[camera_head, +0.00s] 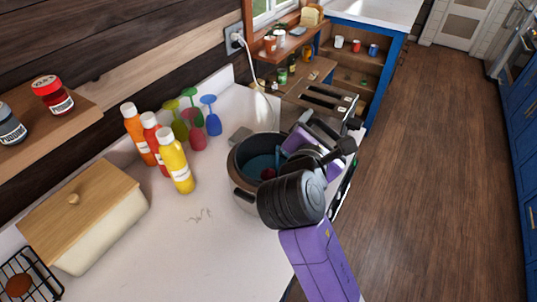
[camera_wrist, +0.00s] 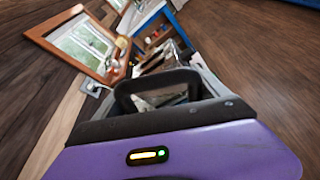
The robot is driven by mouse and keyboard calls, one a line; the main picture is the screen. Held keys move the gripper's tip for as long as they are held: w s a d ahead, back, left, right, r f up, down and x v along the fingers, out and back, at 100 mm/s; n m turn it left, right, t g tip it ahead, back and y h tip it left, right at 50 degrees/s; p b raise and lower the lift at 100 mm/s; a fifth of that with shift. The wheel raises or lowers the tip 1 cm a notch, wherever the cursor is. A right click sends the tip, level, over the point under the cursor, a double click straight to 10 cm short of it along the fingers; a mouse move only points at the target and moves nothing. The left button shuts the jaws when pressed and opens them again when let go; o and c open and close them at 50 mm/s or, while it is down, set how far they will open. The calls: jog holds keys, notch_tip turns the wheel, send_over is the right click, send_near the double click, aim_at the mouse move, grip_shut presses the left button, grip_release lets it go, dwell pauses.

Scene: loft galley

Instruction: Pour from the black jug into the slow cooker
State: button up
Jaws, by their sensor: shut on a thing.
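The slow cooker (camera_head: 246,186) is a round pot with a dark rim on the white counter, open at the top, teal inside. A small dark red spot shows inside it. My gripper (camera_head: 318,148), purple and black, is over the pot's right side and is shut on the black jug (camera_head: 320,127). The jug is mostly hidden by my wrist and gripper, so I cannot tell its tilt or whether anything flows. In the wrist view a black loop stands ahead of my purple gripper body; I cannot tell which part of it is jug.
A toaster (camera_head: 324,98) stands just behind my gripper. Orange, red and yellow bottles (camera_head: 176,168) and coloured glasses (camera_head: 211,117) stand left of the pot. A wooden-lidded bread box (camera_head: 100,232) is at the left.

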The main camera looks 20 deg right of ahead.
jog(key=shift+w+a+n, duration=0.35)
jog(key=shift+w+n, duration=0.1)
jog(key=shift+n, duration=0.15)
dwell(0.9)
jog(key=shift+w+a+f+n+g+h, duration=0.15)
jog(key=shift+w+a+n+g, duration=0.15)
jog(key=shift+w+a, duration=0.25)
jog(key=shift+w+a+n+g+h, duration=0.15)
jog(key=shift+w+a+n+g, duration=0.15)
jog(key=shift+w, duration=0.35)
jog(key=shift+w+a+r+n, duration=0.3)
jog(key=shift+w+n, duration=0.1)
dwell(0.6)
